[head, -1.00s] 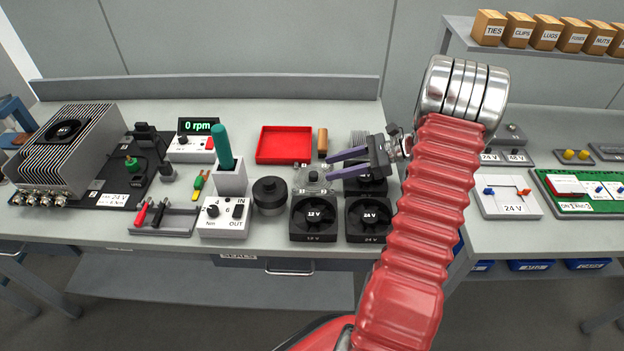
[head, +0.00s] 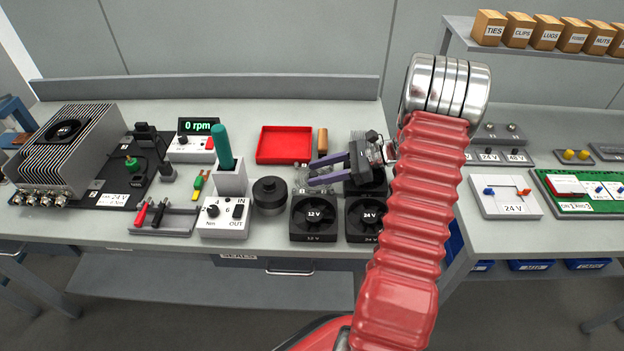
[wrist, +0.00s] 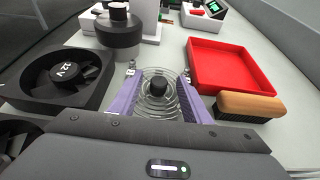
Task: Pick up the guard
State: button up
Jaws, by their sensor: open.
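The guard (wrist: 160,101) is a round wire grille of concentric rings with a black knob at its centre. In the wrist view it lies between the two purple fingers of my gripper (wrist: 158,80). In the head view the guard (head: 301,176) is small and pale, partly hidden by the fingers. My gripper (head: 312,173) is open there, its fingers pointing left over the guard. I cannot tell whether either finger touches it.
A 12 V fan (head: 314,219) and a 24 V fan (head: 366,219) stand in front. A black round knobbed part (head: 269,196) is to the left. A red tray (wrist: 205,85) and a wooden-handled brush (wrist: 249,105) lie behind the guard.

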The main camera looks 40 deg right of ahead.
jog(key=shift+c, duration=0.5)
grip_shut()
